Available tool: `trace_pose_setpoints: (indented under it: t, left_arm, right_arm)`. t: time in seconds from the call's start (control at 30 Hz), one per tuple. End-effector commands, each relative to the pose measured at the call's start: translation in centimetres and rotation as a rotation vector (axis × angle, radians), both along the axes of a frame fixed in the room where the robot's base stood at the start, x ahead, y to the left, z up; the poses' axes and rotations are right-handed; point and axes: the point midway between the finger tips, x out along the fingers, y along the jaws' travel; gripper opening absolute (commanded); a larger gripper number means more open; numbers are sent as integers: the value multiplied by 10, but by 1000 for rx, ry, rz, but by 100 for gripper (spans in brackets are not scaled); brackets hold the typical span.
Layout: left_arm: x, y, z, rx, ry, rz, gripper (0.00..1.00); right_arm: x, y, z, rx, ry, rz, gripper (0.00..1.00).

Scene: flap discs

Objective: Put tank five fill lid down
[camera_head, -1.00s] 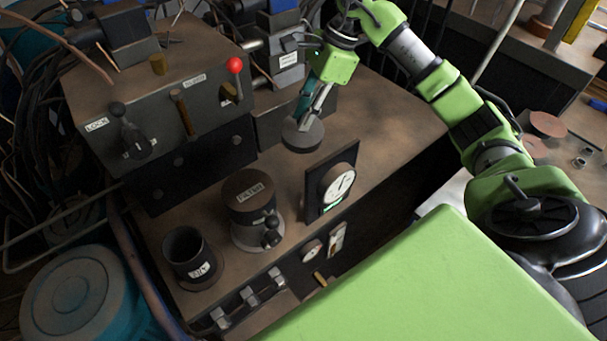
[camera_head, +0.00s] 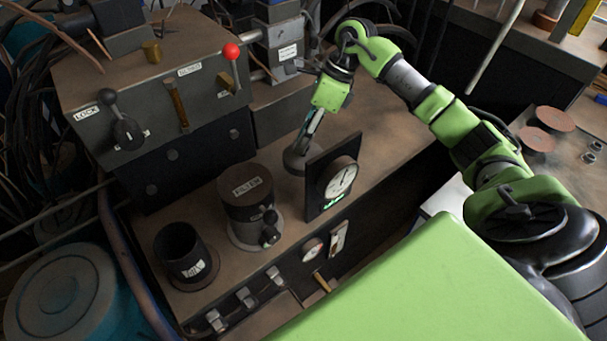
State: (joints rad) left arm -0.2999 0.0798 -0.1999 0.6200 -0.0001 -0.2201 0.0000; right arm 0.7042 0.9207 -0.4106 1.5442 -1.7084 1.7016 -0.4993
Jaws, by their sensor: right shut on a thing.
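My right gripper (camera_head: 306,146) reaches down over the bench behind the gauge. It is shut on a dark grey round lid (camera_head: 294,162), gripping it from above. The gauge's panel hides the lid's right side, and I cannot tell whether the lid touches the bench top. An open dark cup (camera_head: 180,252) with a white label, hard to read, stands at the bench's front left. My left gripper is not in view.
A can marked FILTER (camera_head: 246,190) stands between the cup and the upright gauge (camera_head: 338,182). A control box (camera_head: 150,90) with levers stands behind. A teal drum (camera_head: 62,300) is at lower left. The bench right of the gripper (camera_head: 385,125) is clear.

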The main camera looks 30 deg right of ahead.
Motion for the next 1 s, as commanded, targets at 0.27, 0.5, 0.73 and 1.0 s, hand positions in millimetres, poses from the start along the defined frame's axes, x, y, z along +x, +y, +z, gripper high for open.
trace_pose_setpoints:
  t: [0.27,0.5,0.73,1.0]
  left_arm:
    - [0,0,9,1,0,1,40]
    - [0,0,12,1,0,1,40]
    - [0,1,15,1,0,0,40]
    - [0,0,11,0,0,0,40]
  right_arm:
    - [-1,1,-46,3,6,-6,0]
    - [-1,1,-68,4,6,-5,0]
    - [-1,0,-90,0,3,-3,0]
    - [-1,0,-94,0,3,-2,0]
